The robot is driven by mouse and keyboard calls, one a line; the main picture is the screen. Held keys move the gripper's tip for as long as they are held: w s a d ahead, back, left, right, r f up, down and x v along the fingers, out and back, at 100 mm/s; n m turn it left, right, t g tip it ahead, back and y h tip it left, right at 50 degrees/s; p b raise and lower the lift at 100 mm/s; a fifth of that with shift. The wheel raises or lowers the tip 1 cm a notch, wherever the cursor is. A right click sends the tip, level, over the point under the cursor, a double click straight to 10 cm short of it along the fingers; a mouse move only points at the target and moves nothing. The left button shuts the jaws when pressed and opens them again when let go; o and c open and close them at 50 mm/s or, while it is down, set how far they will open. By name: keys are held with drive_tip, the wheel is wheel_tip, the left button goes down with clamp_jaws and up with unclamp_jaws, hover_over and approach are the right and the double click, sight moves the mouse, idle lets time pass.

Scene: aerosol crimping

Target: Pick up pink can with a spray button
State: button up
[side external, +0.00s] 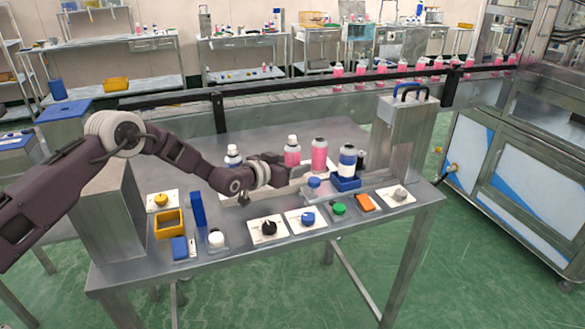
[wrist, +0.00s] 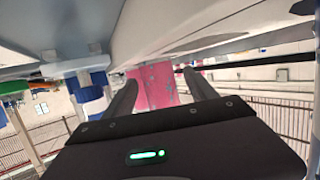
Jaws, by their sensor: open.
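A pink can with a white top (side external: 292,154) stands upright in the tray on the table in the side view. A second pink can with a grey top (side external: 319,156) stands just to its right. My gripper (side external: 284,170) is low, in front of the white-topped can, and its fingers point right. In the wrist view my gripper (wrist: 162,88) is open, and a pink surface (wrist: 156,84) shows between and beyond its fingers. I cannot tell which pink can that is, or whether a finger touches it. The lower part of the white-topped can is hidden by my gripper.
A blue-and-white can (side external: 347,161) stands in a blue holder (side external: 345,183) to the right. Another blue-and-white can (side external: 233,156) is behind my arm. Small parts on white plates and a yellow bin (side external: 169,224) line the front. A metal post (side external: 405,135) stands at right.

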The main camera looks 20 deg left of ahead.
drive_tip(key=shift+w+d+f, duration=0.1)
drive_tip(key=shift+w+f, duration=0.05)
drive_tip(key=shift+w, duration=0.25)
clamp_jaws()
